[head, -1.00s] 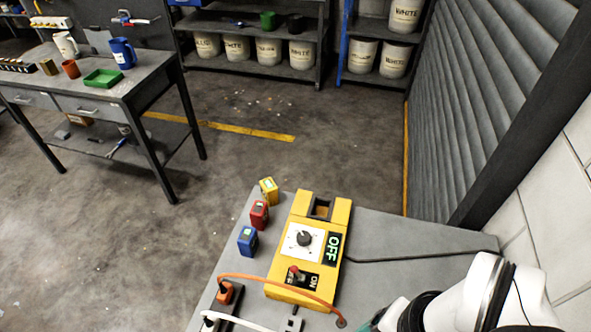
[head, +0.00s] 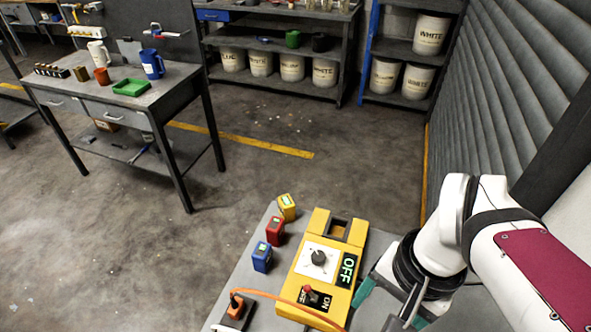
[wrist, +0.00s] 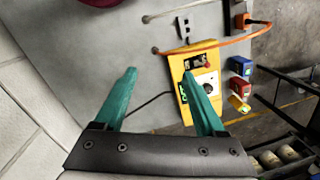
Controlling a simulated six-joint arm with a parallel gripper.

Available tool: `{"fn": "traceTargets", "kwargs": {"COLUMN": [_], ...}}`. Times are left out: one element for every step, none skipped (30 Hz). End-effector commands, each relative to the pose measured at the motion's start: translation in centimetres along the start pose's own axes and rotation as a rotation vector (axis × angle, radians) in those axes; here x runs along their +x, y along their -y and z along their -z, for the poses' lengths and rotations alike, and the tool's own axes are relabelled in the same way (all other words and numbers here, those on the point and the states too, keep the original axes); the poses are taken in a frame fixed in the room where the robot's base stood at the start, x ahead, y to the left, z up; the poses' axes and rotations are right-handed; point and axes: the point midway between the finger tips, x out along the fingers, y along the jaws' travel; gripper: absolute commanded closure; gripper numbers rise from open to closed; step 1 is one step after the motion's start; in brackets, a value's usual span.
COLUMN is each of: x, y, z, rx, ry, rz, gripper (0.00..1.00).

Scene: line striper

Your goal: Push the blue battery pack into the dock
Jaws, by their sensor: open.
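The blue battery pack (head: 262,257) stands upright on the grey table, left of the yellow charger unit (head: 322,262). It also shows in the wrist view (wrist: 240,66), right of the unit. The unit has a dial, a red-knobbed switch and a green OFF display; the dock (head: 338,228) is the recess at its far end and looks empty. My gripper (wrist: 165,92) is open and empty, with teal fingers spread above the table. In the head view it is right of the unit, mostly hidden by my arm. In the wrist view the right finger overlaps the unit's edge; contact cannot be told.
A red pack (head: 275,231) and a yellow pack (head: 287,207) stand in a row beyond the blue one. An orange cable (head: 275,296) crosses the near end of the unit from an orange plug (head: 237,307). A workbench (head: 150,98) stands far left.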

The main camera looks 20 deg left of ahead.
Motion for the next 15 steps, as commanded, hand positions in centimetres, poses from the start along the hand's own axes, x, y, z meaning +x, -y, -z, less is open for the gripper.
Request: {"fn": "traceTargets", "kwargs": {"x": [0.3,0.8,1.8,2.8,3.8,5.4,6.6,7.7,8.9,9.8,10.4,11.1,11.5,11.7,12.0], "y": [4.1,6.8,10.6,13.3,15.9,19.0,21.0,22.7,24.6,25.7,26.6,27.4,27.9,28.1,28.3], "z": [2.4,3.7,5.0,5.6,6.0,6.1,6.0,5.8,5.3,5.1,4.8,4.5,4.4,4.3,4.2], "rx": [-0.069,-0.106,-0.154,-0.186,-0.217,-0.254,-0.277,-0.298,-0.321,-0.335,-0.345,-0.355,-0.360,-0.364,-0.366], "ry": [0.006,0.001,-0.005,-0.011,-0.019,-0.027,-0.032,-0.038,-0.044,-0.048,-0.051,-0.054,-0.056,-0.058,-0.059], "rz": [-0.027,-0.040,-0.057,-0.067,-0.076,-0.085,-0.090,-0.095,-0.100,-0.102,-0.104,-0.105,-0.105,-0.105,-0.106], "gripper": [0.28,0.28,0.28,0.28,0.28,0.28,0.28,0.28,0.28,0.28,0.28,0.28,0.28,0.28,0.28]}}
